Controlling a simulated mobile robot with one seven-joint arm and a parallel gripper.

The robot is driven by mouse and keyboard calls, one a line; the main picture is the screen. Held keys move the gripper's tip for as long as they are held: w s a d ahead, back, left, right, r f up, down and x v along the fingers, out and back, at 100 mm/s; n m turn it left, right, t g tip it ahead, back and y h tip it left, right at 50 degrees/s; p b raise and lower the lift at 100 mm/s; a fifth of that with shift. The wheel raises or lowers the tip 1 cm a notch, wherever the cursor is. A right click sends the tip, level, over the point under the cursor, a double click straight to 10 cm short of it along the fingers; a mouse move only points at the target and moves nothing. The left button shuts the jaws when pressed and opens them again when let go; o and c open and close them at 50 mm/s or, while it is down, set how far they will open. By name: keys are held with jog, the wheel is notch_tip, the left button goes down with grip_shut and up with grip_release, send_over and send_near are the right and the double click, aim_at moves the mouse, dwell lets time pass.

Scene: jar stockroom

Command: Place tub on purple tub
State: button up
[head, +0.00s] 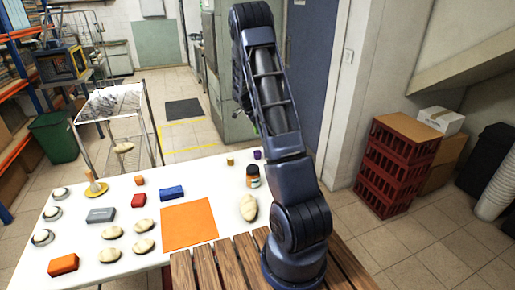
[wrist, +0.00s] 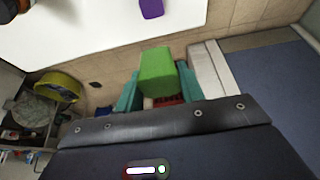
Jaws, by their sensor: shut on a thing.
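The green tub (wrist: 156,70) is held between the teal fingers of my gripper (wrist: 158,92) in the wrist view. My gripper is shut on it, out past the edge of the white table. The purple tub (wrist: 151,8) stands on the table near that edge, cut off by the top of the wrist view. In the head view the purple tub (head: 257,155) is small, at the table's far right, just left of my arm. My arm mostly hides my gripper in the head view.
On the white table (head: 120,260), a small orange block (head: 230,161) and a brown jar (head: 253,176) stand near the purple tub. An orange mat (head: 188,222), a blue block (head: 172,192) and several pale rounded things lie nearer. A wire cart (head: 118,105) stands behind.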

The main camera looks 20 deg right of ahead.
notch_tip(320, 180, down, 12)
jog(key=shift+f, duration=0.2)
dwell(0.4)
jog(key=shift+f, duration=0.1)
jog(key=o, duration=1)
jog(key=shift+c, duration=0.2)
jog(key=v, duration=1.2)
notch_tip(320, 180, up, 12)
jog(key=n+y, duration=0.1)
jog(key=n, duration=0.2)
send_over(258, 152)
jog(key=s+a, duration=0.7)
jog(key=s+a+r+n+t+y, duration=0.1)
jog(key=s+r+n, duration=0.1)
jog(key=s+r, duration=0.4)
jog(key=s+a+r+n+t, duration=0.1)
jog(key=s+a+r+n, duration=0.15)
jog(key=s+r, duration=0.3)
jog(key=s+a+r+n+t+y, duration=0.1)
jog(key=s+n, duration=0.4)
jog(key=s, duration=0.8)
jog(key=s+a+r+n+t+y, duration=0.1)
jog(key=s+a+r+n, duration=0.2)
jog(key=s, duration=1.1)
jog(key=shift+s+a+r+n+t, duration=0.15)
jog(key=shift+a+r+n+t, duration=0.2)
jog(key=shift+r+n, duration=0.65)
